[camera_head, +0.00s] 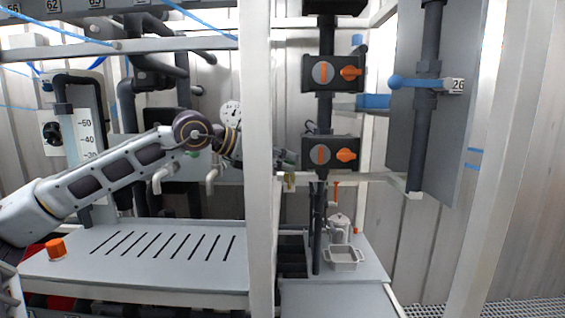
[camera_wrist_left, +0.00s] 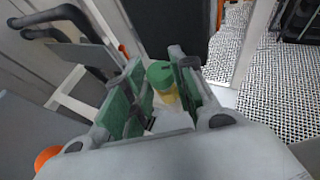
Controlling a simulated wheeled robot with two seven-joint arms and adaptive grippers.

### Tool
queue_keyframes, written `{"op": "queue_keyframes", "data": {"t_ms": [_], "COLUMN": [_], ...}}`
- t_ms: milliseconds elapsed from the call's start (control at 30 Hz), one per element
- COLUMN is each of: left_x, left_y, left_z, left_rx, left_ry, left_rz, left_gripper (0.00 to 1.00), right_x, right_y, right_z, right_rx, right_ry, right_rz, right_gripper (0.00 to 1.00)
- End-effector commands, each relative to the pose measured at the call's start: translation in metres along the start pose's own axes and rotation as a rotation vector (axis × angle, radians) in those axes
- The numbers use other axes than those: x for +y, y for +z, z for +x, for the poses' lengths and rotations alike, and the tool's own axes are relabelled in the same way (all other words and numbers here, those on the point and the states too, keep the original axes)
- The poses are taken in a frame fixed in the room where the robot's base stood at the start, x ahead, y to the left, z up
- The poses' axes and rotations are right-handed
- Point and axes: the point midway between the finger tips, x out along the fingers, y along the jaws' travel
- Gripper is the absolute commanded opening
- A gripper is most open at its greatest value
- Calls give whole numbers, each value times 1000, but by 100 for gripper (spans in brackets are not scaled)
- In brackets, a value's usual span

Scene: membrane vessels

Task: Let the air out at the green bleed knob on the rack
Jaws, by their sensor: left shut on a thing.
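The green bleed knob (camera_wrist_left: 160,73) shows in the left wrist view as a green cap on a yellow body. It lies between the green-padded fingers of my left gripper (camera_wrist_left: 155,84), which is shut on it. In the head view my left arm reaches in from the left and passes behind the white post. The left gripper (camera_head: 287,158) shows only in part, just right of that post. I cannot make out the knob in the head view. A small brass fitting (camera_head: 289,181) hangs just below the gripper. My right gripper is not in view.
The white post (camera_head: 258,220) stands close beside the left gripper. Valves with orange handles (camera_head: 347,155) are on the dark pipe to its right. Below are a small white tray (camera_head: 343,257) and a silver jug (camera_head: 339,228). A slotted bench (camera_head: 190,280) lies below the arm.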

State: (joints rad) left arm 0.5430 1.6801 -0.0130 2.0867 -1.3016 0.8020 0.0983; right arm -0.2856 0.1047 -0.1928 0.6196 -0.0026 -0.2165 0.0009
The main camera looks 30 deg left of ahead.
Motion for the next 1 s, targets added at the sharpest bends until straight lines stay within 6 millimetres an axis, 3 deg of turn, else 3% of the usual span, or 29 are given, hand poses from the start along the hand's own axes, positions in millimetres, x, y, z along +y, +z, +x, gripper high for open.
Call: {"op": "queue_keyframes", "data": {"t_ms": [333,367,500,1000], "left_x": [0,0,0,0], "left_y": [1,1,1,0], "left_z": [0,0,0,0], "left_rx": [-3,-3,-3,-1], "left_ry": [6,6,6,5], "left_rz": [-2,-2,-2,-2], "left_gripper": [2,29,47,48], "right_x": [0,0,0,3], "right_y": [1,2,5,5], "right_z": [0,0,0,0], "right_rx": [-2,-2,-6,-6], "right_ry": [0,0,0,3], "right_rz": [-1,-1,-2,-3], "right_gripper": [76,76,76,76]}}
